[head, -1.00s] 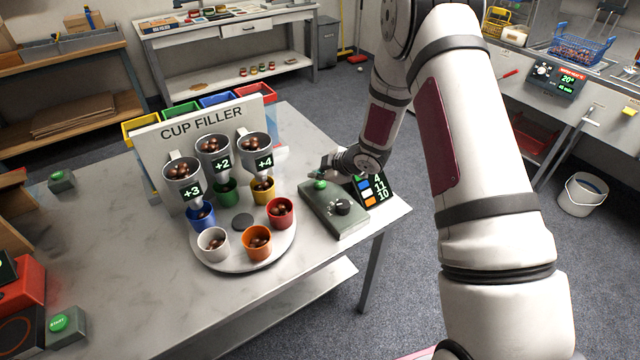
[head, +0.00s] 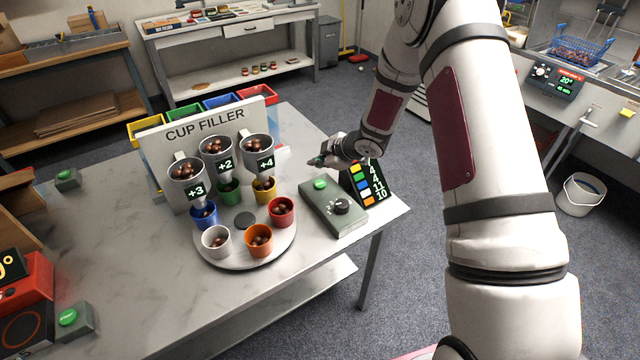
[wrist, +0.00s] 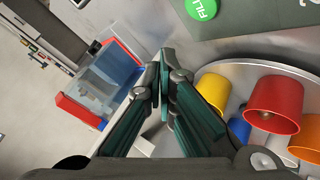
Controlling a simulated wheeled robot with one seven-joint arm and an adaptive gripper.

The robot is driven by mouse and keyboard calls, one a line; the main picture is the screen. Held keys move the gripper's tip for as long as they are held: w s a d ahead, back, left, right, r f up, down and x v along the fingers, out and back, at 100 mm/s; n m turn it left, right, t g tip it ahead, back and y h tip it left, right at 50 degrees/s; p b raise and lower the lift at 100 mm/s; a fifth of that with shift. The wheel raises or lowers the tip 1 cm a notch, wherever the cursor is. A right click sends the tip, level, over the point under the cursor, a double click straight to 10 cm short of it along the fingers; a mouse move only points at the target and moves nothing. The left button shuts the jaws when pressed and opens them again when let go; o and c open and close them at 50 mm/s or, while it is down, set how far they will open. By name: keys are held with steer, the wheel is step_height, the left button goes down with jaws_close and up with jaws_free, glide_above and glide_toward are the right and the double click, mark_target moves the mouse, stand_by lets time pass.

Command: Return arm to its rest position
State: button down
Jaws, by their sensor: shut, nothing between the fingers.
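My gripper (head: 318,161) is shut and empty above the table, just behind the grey control box (head: 333,208) with its green button (head: 320,184) and dark dial. In the wrist view my gripper's fingertips (wrist: 163,62) are together, with the green FILL button (wrist: 201,8) near the top edge. The arm comes in from the right side of the head view. The cup filler (head: 205,131) stands to the left, with hoppers marked +3, +2 and +4. Several coloured cups, among them a red cup (head: 281,212) and an orange cup (head: 258,240), stand on the round turntable (head: 245,262) and hold chestnuts.
A small display (head: 371,183) with coloured squares and numbers stands behind the control box. Coloured bins (head: 258,92) sit behind the filler panel. A red machine and a green start button (head: 67,317) are at the left front. The table's front (head: 140,310) is clear.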

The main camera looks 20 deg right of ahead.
stand_by(0.4)
steer(key=s+d+r+m+h, duration=0.1)
steer(key=d+r+m+h, duration=0.1)
steer(key=r, duration=0.5)
steer(key=s+d+r+m+h, duration=0.1)
steer(key=d+r+m+h, duration=0.15)
steer(key=r, duration=0.55)
steer(key=s+d+r+m+h, duration=0.2)
steer(key=s+r+m, duration=0.2)
steer(key=s+r, duration=0.6)
steer(key=s+a+r+m+g, duration=0.1)
steer(key=s+a+r+m, duration=0.1)
steer(key=s, duration=0.8)
steer(key=s+a+r+m+g+y, duration=0.1)
steer(key=s+m, duration=0.1)
steer(key=s, duration=0.8)
steer(key=s+a+r+m+g+y, duration=0.1)
steer(key=s+a+r+m, duration=0.1)
steer(key=s, duration=0.8)
steer(key=shift+a+r, duration=0.3)
steer(key=shift+a, duration=0.05)
steer(key=shift+m, duration=0.25)
